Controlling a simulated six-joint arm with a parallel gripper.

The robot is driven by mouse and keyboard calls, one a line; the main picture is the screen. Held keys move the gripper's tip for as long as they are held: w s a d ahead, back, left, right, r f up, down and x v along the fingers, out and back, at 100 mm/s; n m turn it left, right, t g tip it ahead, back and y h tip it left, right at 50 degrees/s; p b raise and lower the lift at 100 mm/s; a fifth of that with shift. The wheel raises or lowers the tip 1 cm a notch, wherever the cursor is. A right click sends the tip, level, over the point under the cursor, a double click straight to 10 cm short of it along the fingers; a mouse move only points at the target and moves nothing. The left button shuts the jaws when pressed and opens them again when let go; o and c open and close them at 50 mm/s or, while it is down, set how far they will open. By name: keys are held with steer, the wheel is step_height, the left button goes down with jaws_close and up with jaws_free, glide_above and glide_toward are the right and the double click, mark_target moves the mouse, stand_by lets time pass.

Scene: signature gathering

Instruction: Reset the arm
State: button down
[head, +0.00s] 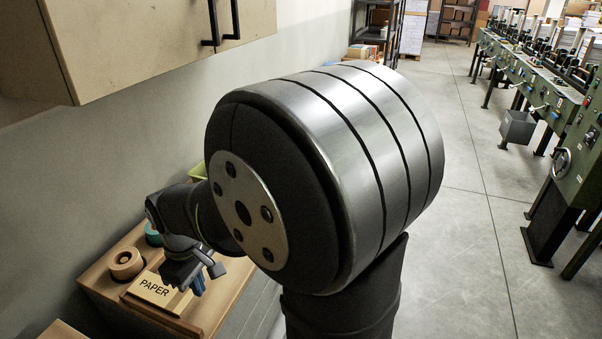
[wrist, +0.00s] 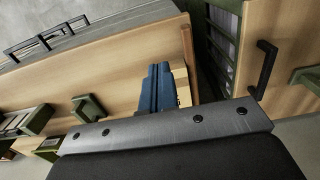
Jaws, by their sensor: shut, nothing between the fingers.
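My gripper (head: 198,283) is at the lower left of the head view, over a wooden top (head: 222,304) by the wall. It is close to the right end of a block lettered PAPER (head: 150,291); I cannot tell whether they touch. Its blue fingers also show in the wrist view (wrist: 158,88), closed together and empty. A pale wooden piece (wrist: 181,84) shows just right of the fingers there. My own large arm joint covers the middle of the head view and hides part of the wooden top and the forearm.
A brown roll (head: 125,263) and a teal roll (head: 153,236) sit left of my gripper. A wall cabinet (head: 150,45) hangs at upper left. The concrete floor (head: 465,230) between is clear.

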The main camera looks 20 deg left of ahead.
mark_target(198, 314)
steer(key=shift+f, duration=0.1)
step_height(198, 314, down, 9)
steer(key=shift+f, duration=0.1)
steer(key=a, duration=0.4)
steer(key=shift+a+f, duration=0.1)
steer(key=shift+f, duration=0.25)
steer(key=shift+d, duration=0.5)
steer(key=shift+a, duration=0.1)
